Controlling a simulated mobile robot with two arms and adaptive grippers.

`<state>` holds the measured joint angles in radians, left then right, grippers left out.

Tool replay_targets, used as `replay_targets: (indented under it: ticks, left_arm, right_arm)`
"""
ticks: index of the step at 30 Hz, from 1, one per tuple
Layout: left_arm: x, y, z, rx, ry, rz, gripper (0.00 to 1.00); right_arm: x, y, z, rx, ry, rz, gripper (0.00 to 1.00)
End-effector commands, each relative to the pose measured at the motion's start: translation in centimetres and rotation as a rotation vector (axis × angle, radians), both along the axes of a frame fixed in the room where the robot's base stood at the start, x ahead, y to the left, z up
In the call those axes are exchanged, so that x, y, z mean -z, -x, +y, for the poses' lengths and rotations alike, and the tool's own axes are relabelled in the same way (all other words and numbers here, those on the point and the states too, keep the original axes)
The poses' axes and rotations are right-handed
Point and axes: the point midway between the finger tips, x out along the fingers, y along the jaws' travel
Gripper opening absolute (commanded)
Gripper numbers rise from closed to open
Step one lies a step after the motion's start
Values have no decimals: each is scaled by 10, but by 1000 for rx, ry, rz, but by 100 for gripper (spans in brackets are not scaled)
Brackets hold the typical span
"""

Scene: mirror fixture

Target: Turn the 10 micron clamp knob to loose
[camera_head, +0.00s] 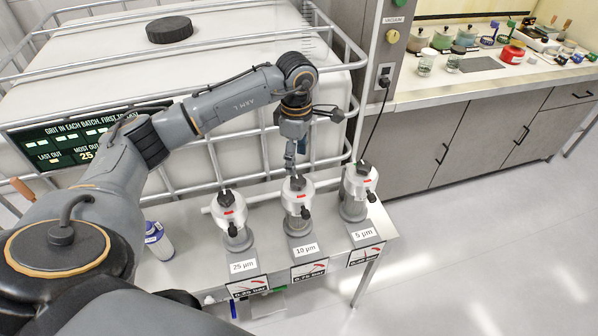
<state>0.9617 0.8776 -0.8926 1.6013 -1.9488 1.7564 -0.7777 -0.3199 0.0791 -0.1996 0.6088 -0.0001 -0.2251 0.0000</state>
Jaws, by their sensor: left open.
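The 10 µm unit (297,213) is the middle of three white-and-grey housings on a metal bench, with a "10 µm" label (306,249) in front. It has a black knob (298,183) on top, a red mark, and a second black knob (305,213) lower on its front. I cannot tell which is the clamp knob, or its setting. My left gripper (290,160) points down just above and behind the top knob. It is open and holds nothing visible; its fingers look narrow from here, and I see no clear contact. My right gripper is out of view.
The 25 µm unit (231,220) stands close on the left, the 5 µm unit (357,192) on the right. A caged white tank (110,60) rises behind. A bottle (158,241) stands at the bench's left. The floor (470,260) at right is clear.

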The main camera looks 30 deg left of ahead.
Motion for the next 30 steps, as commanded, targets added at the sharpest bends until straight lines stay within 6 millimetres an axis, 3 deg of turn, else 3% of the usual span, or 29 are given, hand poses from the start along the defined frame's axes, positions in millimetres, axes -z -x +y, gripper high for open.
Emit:
replay_targets:
  ticks: [6, 11, 16, 24, 25, 30]
  left_arm:
    - [44, 1, -1, -1, 2, 6, 60]
    - [67, 0, -1, 0, 4, 3, 60]
    - [79, 0, -1, 0, 3, 0, 60]
    - [82, -1, -1, 0, 4, -1, 60]
    - [81, -1, -1, 0, 4, -1, 58]
    - [81, -1, -1, 0, 4, -1, 24]
  right_arm:
    - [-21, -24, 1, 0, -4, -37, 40]
    - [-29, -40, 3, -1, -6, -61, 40]
    - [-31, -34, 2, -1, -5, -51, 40]
    - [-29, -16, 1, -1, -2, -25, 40]
    - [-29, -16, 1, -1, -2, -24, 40]
    - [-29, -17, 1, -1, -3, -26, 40]
